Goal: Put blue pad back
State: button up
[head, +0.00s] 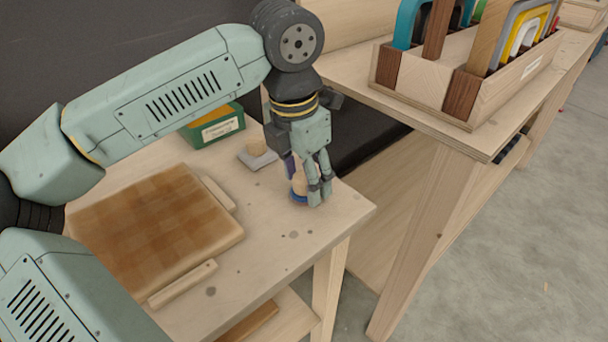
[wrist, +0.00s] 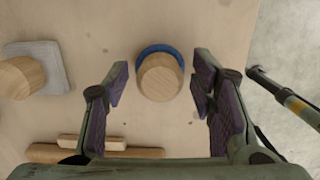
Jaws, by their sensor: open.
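The blue pad (head: 297,199) is a round blue base under a pale wooden knob. It sits on the light wooden table (head: 268,260) near its right corner. In the wrist view, the blue rim (wrist: 162,49) shows behind the knob (wrist: 160,80). My gripper (head: 310,188) points down over the pad. In the wrist view, its purple-lined fingers (wrist: 160,85) are open, one on each side of the knob, with a visible gap on both sides. In the head view, the fingers partly hide the pad.
A grey square pad with a wooden knob (head: 257,157) lies to the left, also in the wrist view (wrist: 50,62). A brown checkered board (head: 155,225) has wooden strips beside it. A green box (head: 220,131) stands behind. A wooden rack (head: 520,82) holds coloured tools on another bench.

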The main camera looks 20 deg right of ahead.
aim_at(297, 179)
notch_tip(297, 179, up, 12)
jog(key=a+p, duration=0.1)
jog(key=shift+s+a+r, duration=0.15)
jog(key=shift+s+a, duration=0.05)
jog(key=shift+s, duration=0.1)
dwell(1.0)
dwell(0.3)
